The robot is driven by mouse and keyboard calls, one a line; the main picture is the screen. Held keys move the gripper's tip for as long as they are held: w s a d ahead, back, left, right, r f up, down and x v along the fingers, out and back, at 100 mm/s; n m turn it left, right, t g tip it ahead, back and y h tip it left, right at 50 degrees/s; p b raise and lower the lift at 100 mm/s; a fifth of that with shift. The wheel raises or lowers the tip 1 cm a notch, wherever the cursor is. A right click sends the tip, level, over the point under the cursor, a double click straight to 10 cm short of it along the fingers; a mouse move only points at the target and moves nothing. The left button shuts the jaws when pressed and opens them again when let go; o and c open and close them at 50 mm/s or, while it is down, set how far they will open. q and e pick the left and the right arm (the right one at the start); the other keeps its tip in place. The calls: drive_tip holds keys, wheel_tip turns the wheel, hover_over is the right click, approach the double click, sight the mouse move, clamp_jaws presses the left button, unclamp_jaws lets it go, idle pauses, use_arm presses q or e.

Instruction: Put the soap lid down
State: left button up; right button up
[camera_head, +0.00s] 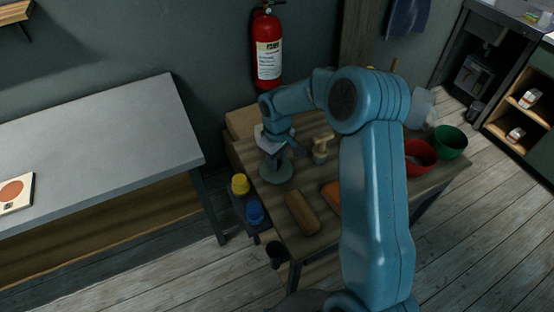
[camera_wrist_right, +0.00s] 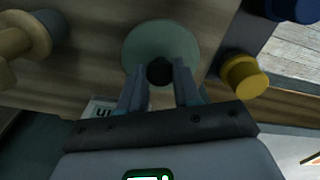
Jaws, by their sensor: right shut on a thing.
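The soap lid is a round grey-green disc (camera_head: 276,174) with a dark knob, at the back left part of the wooden table. My right gripper (camera_head: 274,149) reaches down over it from above. In the right wrist view, the lid (camera_wrist_right: 160,40) lies beyond the fingers, and the fingers (camera_wrist_right: 159,82) are closed on its dark knob. The disc looks roughly level, low over the table top; I cannot tell whether it touches the wood. My left gripper is not in view.
A wooden pestle-like tool (camera_head: 320,150) stands right of the lid. A brown block (camera_head: 303,213) lies in front. Red (camera_head: 420,156) and green (camera_head: 450,141) bowls are at the right.

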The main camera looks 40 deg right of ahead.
drive_tip(key=shift+f, duration=0.45)
drive_tip(key=shift+f, duration=0.1)
drive_tip(key=o, duration=1.1)
drive_tip(key=shift+w, duration=0.1)
drive_tip(key=shift+c, duration=0.2)
